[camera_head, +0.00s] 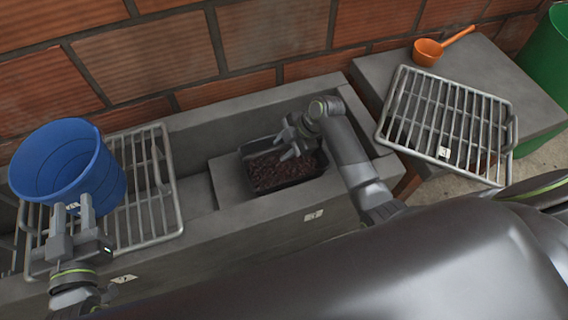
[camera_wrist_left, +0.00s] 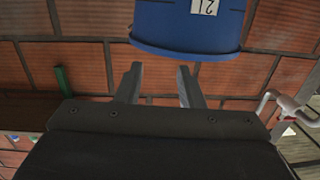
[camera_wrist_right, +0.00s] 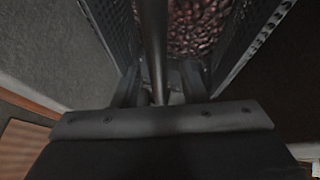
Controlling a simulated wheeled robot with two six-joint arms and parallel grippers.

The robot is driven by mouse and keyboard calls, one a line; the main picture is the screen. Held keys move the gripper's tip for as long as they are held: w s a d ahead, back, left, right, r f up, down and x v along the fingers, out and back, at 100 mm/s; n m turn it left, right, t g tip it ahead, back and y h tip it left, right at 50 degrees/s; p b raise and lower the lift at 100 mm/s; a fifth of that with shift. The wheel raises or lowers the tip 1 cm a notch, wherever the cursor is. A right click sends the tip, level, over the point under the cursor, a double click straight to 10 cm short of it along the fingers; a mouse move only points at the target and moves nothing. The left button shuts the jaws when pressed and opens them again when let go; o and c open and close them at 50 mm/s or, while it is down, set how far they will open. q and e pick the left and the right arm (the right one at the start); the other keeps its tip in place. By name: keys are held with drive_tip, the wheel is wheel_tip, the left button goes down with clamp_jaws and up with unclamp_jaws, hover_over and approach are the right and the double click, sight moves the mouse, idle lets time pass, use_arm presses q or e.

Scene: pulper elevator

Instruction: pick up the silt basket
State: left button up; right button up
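The silt basket (camera_head: 262,179) is a dark, open basket filled with reddish-brown lumps, sitting in the grey concrete trough. My right gripper (camera_head: 287,143) is over the basket, fingers spread. In the right wrist view a dark bar (camera_wrist_right: 154,45), seemingly the basket's handle, runs between the open fingers (camera_wrist_right: 160,88), with the mesh walls and lumps (camera_wrist_right: 198,25) beyond. I cannot tell whether a finger touches the bar. My left gripper (camera_head: 73,203) is open and empty, in front of a blue bucket (camera_head: 98,185); the left wrist view shows its fingers (camera_wrist_left: 160,82) below the bucket (camera_wrist_left: 187,25).
The blue bucket stands on a metal rack (camera_head: 150,190) over the trough's left part. Another metal rack (camera_head: 440,112) leans on a concrete block (camera_head: 535,100) at right, near an orange scoop (camera_head: 428,52) and a green bin (camera_head: 552,60). The trough walls (camera_head: 290,215) surround the basket; a brick wall is behind.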

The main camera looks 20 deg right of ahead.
drive_tip(key=shift+f, duration=0.1)
drive_tip(key=shift+c, duration=0.5)
clamp_jaws()
